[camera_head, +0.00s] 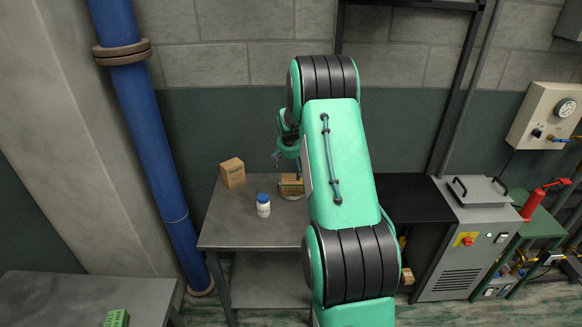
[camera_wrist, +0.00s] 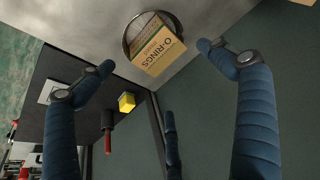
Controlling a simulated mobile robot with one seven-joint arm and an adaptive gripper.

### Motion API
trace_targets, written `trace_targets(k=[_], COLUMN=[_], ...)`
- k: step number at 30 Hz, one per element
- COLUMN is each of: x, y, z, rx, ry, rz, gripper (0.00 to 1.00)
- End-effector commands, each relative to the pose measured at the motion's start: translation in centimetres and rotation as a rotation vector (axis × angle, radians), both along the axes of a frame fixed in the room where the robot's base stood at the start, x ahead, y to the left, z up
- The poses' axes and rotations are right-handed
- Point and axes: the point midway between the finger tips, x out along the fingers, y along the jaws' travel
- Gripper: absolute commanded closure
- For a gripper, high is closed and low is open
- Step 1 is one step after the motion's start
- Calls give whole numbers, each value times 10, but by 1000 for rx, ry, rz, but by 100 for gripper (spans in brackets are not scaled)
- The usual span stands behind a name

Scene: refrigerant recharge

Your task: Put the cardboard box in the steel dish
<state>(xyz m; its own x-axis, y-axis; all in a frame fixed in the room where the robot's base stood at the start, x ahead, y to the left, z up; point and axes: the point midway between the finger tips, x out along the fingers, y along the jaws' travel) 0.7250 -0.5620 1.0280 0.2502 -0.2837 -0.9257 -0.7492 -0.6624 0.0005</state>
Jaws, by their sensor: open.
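A cardboard box marked O-RINGS (camera_wrist: 160,50) sits in the round steel dish (camera_wrist: 127,44), slightly askew against its rim. In the head view this box (camera_head: 291,185) and the dish (camera_head: 291,196) are on the grey table, partly hidden by my arm. My gripper (camera_head: 286,158) is above them. In the wrist view its fingers (camera_wrist: 155,60) are spread on both sides of the box, apart from it and empty. A second, plain cardboard box (camera_head: 232,173) stands at the back left of the table.
A white bottle with a blue cap (camera_head: 263,206) stands on the grey table (camera_head: 230,232), left of the dish. A dark surface with a yellow block (camera_wrist: 127,102) and a red-handled tool (camera_wrist: 108,135) lies beside it. A blue pipe (camera_head: 150,130) runs left of the table.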

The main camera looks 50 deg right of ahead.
Motion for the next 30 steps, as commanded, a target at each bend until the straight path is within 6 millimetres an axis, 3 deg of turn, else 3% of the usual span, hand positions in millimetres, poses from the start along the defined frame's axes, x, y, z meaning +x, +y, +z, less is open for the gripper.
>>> trace_targets(k=[8, 14, 20, 30], x=[1, 2, 0, -29], y=[3, 27, 81, 199], z=[3, 29, 81, 175], rx=[-1, -5, -12, -22], ry=[-1, -5, -11, -23], rz=[3, 30, 92, 223], gripper=[8, 8, 8, 8])
